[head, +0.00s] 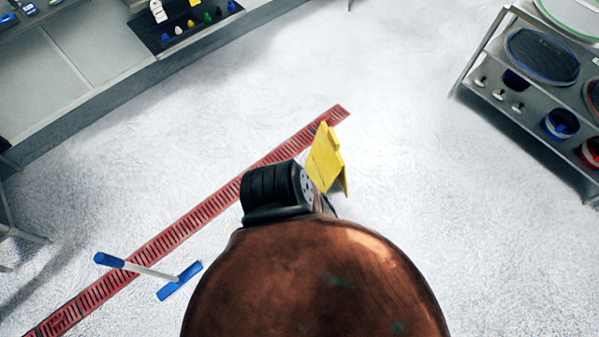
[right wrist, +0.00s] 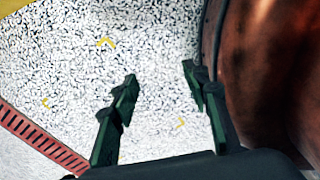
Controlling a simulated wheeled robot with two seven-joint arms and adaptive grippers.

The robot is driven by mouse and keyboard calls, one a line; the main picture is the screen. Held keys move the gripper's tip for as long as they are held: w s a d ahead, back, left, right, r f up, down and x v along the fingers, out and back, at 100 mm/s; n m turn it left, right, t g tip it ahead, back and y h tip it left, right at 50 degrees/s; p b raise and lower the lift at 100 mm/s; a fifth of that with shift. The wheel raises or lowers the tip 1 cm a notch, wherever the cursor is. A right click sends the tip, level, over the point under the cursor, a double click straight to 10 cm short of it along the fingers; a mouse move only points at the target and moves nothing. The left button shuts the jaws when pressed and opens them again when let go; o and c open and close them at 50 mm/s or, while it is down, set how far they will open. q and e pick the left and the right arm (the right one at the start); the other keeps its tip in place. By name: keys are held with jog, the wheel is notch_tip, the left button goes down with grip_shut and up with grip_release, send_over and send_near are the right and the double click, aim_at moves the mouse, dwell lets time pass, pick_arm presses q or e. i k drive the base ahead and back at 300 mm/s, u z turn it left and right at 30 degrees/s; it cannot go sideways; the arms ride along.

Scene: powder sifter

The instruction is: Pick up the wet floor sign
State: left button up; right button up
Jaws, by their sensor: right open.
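The yellow wet floor sign (head: 326,160) stands on the pale floor near the middle of the head view, beside the red drain strip. It looks like a folded A-frame, and its lower part is partly hidden by a dark part in front. My right gripper (right wrist: 159,75) shows only in the right wrist view. Its two dark green fingers are apart with nothing between them, above speckled floor. A yellow patch (right wrist: 9,5) shows at that view's top left corner; I cannot tell whether it is the sign. My left gripper is not in view.
A red drain grate (head: 196,212) crosses the floor diagonally. A blue-ended squeegee (head: 150,271) is at the lower left. A metal rack (head: 490,60) with sieves and bowls stands at upper right. A counter (head: 85,55) runs along the upper left. The floor right of the sign is clear.

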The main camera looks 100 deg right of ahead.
aim_at(324, 162)
jog(key=z, duration=1)
jog(key=k, duration=0.2)
jog(key=z, duration=2.75)
jog(key=k, duration=0.15)
jog(key=u, duration=0.25)
